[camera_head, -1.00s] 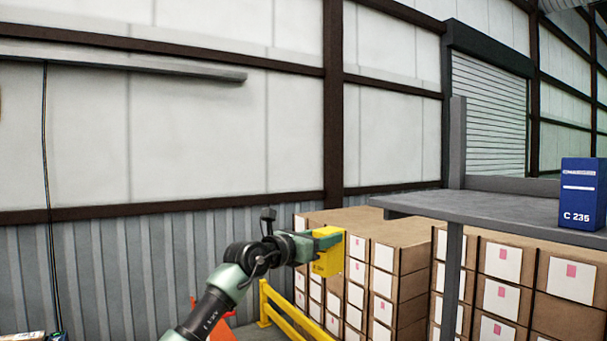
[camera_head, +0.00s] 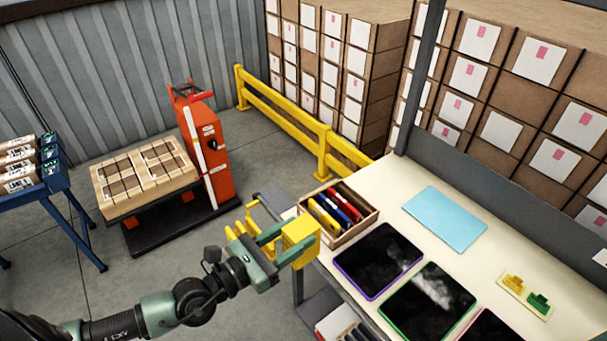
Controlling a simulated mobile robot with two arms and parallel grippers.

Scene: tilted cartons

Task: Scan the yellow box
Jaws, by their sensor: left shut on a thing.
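My left gripper (camera_head: 272,245) comes in from the lower left and is shut on the yellow box (camera_head: 300,238). It holds the box in the air in front of the workbench's left end, close to a wooden tray (camera_head: 366,214) as seen from my head. The fingers hide part of the box. No scanner that I can make out shows in this view. My right gripper is not in view.
The cream workbench (camera_head: 407,178) holds dark tablets (camera_head: 372,262), a light blue sheet (camera_head: 444,217) and a small yellow and green item (camera_head: 526,296). An orange lifter (camera_head: 205,140) with cartons stands behind. A yellow rail (camera_head: 285,117) runs behind the bench.

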